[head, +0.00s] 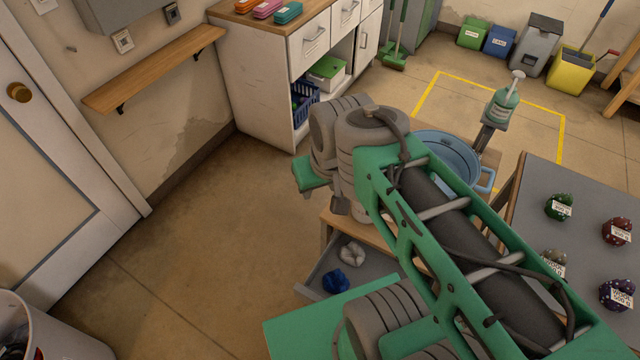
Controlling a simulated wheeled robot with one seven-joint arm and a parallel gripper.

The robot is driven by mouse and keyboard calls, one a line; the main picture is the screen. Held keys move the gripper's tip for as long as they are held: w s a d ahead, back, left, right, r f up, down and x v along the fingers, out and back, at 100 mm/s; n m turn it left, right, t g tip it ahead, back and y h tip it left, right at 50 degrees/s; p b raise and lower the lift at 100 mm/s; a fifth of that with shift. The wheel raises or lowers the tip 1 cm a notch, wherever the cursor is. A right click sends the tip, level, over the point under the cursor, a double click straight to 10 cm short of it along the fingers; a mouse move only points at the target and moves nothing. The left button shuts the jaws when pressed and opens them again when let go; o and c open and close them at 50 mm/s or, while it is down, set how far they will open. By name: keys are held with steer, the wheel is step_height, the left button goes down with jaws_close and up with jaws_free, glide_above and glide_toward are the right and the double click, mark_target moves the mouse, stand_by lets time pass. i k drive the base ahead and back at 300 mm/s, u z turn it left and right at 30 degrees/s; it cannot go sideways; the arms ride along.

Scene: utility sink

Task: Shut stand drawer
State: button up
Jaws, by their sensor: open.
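The stand (327,216) has a wooden top, and much of it is hidden behind my arm. Its grey drawer (318,272) is pulled out toward the lower left. A white crumpled item (351,253) and a blue crumpled item (336,281) lie inside the drawer. My arm crosses the view from the lower right to the middle and covers the drawer's right side. The arm's far joint is above and behind the drawer. I cannot make out my gripper's fingers, nor whether anything touches the drawer.
A grey table (590,182) with several dark labelled lumps stands at right. A white cabinet (265,85) stands at the back. Floor left of the drawer is clear.

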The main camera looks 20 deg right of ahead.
mark_target(377, 264)
steer(key=z, duration=0.45)
steer(key=k, duration=1.1)
steer(key=u, duration=0.05)
steer(key=i, duration=0.35)
steer(key=u, duration=1.55)
steer(key=k, duration=0.35)
steer(key=u, duration=1.05)
steer(key=i, duration=0.45)
steer(key=z, duration=0.15)
